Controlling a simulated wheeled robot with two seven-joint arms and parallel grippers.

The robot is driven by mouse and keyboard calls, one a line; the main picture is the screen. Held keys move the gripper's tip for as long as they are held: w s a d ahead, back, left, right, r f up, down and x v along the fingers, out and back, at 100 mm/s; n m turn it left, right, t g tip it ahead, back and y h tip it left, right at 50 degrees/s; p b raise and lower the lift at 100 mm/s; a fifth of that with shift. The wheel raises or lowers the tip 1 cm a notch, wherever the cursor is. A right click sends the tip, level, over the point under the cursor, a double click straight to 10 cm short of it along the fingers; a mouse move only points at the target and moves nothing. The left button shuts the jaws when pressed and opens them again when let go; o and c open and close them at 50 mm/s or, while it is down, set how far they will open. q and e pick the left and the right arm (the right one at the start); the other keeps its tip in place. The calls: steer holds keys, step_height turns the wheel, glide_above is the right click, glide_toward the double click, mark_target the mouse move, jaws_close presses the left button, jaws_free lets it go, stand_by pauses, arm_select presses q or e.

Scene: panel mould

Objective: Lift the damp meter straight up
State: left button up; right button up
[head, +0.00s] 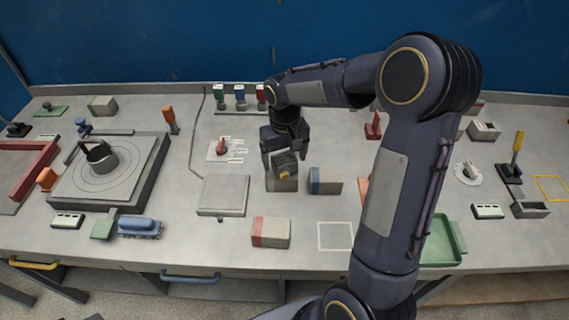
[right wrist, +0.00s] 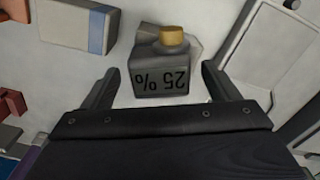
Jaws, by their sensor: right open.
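The damp meter (head: 286,163) is a small dark grey box with a yellow knob, at the middle of the bench in the head view. In the right wrist view the damp meter (right wrist: 160,80) shows "25 %" upside down on its face. My right gripper (head: 284,158) points down at the meter. In the right wrist view its open fingers (right wrist: 160,88) stand on either side of the meter, with a gap at each side. My left gripper is not in view.
A blue-ended block (head: 326,181) stands close to the right of the meter. A flat grey plate (head: 223,195) lies to its left, and a red-ended block (head: 270,232) lies in front. A white outlined square (head: 335,236) on the bench is empty. A green tray (head: 440,243) is farther right.

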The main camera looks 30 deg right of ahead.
steer(key=shift+f, duration=1.3)
steer(key=shift+w+r, duration=0.1)
steer(key=c, duration=1.4)
